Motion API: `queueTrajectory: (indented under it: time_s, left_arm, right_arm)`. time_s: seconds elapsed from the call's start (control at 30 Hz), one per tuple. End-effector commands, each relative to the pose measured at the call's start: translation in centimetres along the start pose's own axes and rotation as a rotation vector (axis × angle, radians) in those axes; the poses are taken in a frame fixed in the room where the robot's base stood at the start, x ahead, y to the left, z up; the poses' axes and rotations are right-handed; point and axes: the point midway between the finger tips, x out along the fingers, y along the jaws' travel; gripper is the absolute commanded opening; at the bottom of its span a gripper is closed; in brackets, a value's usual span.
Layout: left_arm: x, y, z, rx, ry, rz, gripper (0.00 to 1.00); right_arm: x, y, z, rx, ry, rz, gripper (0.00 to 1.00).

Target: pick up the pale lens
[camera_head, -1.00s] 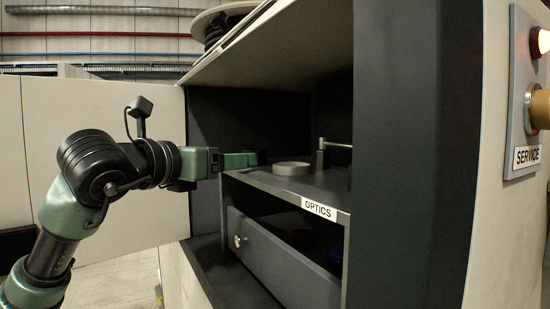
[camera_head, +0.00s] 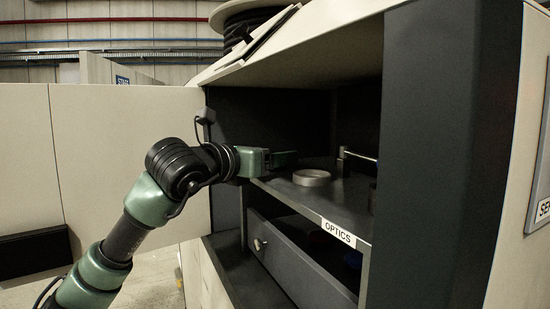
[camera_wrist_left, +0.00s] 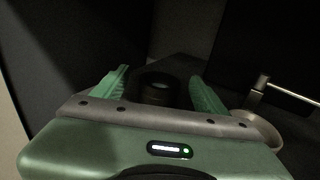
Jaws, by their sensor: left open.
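My left gripper (camera_head: 284,158) reaches into the dark cabinet above the shelf marked OPTICS. In the left wrist view, the open left gripper (camera_wrist_left: 160,76) has its two green fingers spread. A short dark cylinder with a greyer round top (camera_wrist_left: 157,86) stands between and beyond them, apart from both; its lower part is hidden by the gripper body. It looks like a lens, but the dim light hides its true shade. In the head view I cannot make it out. My right gripper is not in view.
A pale round dish (camera_head: 311,177) sits on the shelf (camera_head: 325,203), close to the right of my left gripper. Behind it stands a post with a metal rod (camera_head: 359,155). A drawer (camera_head: 300,261) is below. The cabinet's dark side panel (camera_head: 425,160) bounds the right.

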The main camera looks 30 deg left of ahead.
Motion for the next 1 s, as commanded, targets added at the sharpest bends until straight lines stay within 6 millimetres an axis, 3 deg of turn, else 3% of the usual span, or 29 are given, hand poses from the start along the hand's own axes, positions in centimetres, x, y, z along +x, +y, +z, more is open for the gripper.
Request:
queueTrajectory:
  time_s: [0.07,0.3,0.33,0.77,1.0]
  left_arm:
    - [0.0,0.0,0.0,0.000,0.000,0.000,0.73]
    - [-0.1,0.0,0.0,0.000,0.000,0.000,0.06]
    - [-0.1,0.0,0.0,0.000,-0.001,0.000,0.04]
    - [-0.1,0.0,1.1,-0.001,-0.004,0.000,0.03]
    - [-0.3,-0.1,4.7,-0.002,-0.006,-0.001,0.03]
  right_arm:
    - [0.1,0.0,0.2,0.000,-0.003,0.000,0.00]
    - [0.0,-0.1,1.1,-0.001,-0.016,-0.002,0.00]
    - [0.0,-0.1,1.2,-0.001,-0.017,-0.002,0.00]
    - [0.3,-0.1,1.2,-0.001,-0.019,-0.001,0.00]
    - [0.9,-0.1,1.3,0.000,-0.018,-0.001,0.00]
